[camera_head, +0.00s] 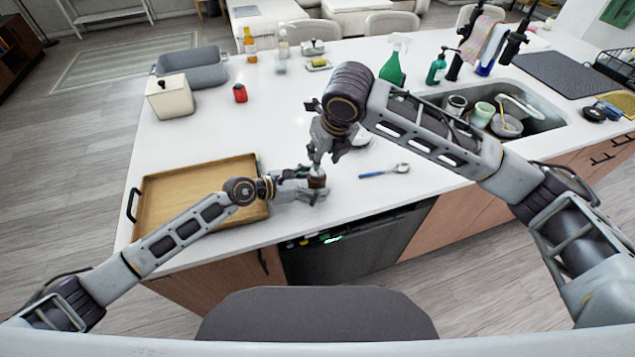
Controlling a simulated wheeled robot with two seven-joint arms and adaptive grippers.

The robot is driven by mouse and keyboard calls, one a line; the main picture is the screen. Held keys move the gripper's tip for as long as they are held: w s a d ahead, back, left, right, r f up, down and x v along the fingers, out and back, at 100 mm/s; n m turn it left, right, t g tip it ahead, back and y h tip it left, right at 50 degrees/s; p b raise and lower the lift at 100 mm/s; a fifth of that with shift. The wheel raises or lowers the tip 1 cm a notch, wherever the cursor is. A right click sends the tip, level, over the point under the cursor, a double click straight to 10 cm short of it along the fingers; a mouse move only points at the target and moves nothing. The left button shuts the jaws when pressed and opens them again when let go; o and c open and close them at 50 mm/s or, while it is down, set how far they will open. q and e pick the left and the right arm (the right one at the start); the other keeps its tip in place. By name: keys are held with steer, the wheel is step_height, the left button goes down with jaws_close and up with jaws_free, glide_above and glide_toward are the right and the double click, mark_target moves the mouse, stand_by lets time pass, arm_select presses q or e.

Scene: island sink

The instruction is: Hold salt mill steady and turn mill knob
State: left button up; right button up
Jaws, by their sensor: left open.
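The salt mill (317,182) stands on the white island counter near its front edge, a small dark brown body with a light knob (316,169) on top. My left gripper (314,190) comes in low from the left, its open fingers beside and around the mill body; I cannot tell whether they touch it. My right gripper (317,163) points down from above, its fingertips at the knob. The fingers are small and overlap the knob, so their opening is unclear. The grippers hide much of the mill.
A wooden tray (165,190) lies left, under my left arm. A spoon (385,171) lies right of the mill. A plate (361,137) is partly hidden behind my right gripper. The sink (545,115) with dishes is at right. A red can (240,93) stands farther back.

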arm_select(q)
steer(key=shift+w+d+f, duration=0.15)
steer(key=shift+w+d, duration=0.1)
steer(key=shift+d, duration=0.2)
steer(key=shift+c, duration=0.4)
